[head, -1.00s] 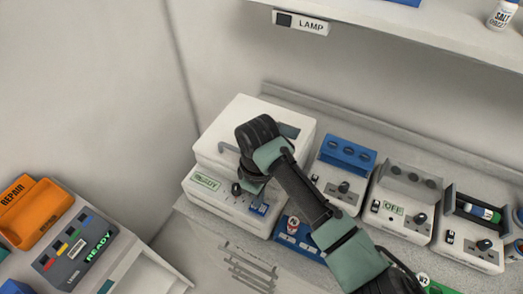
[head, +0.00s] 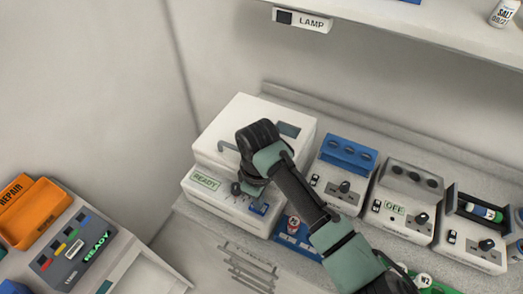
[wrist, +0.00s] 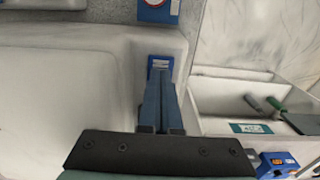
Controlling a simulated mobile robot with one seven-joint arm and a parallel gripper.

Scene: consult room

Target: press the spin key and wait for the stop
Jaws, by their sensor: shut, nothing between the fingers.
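The white centrifuge-like machine (head: 235,125) stands on the counter, with a lid and a grey handle on top. Its front display (head: 206,180) reads READY in green. A blue key (head: 259,208) sits at the right of its front, beside a dark knob partly hidden by my arm. My gripper (wrist: 163,80) is shut and empty, pointing down at the blue key, which shows in the wrist view (wrist: 160,64) just past the fingertips. I cannot tell whether they touch it. In the head view my wrist hides the fingertips.
A blue block unit (head: 346,153), a grey unit reading OFF (head: 405,210) and a tube rack unit (head: 470,240) stand in a row to the right. An orange REPAIR bin (head: 30,215) is at the left. A shelf (head: 430,25) hangs above.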

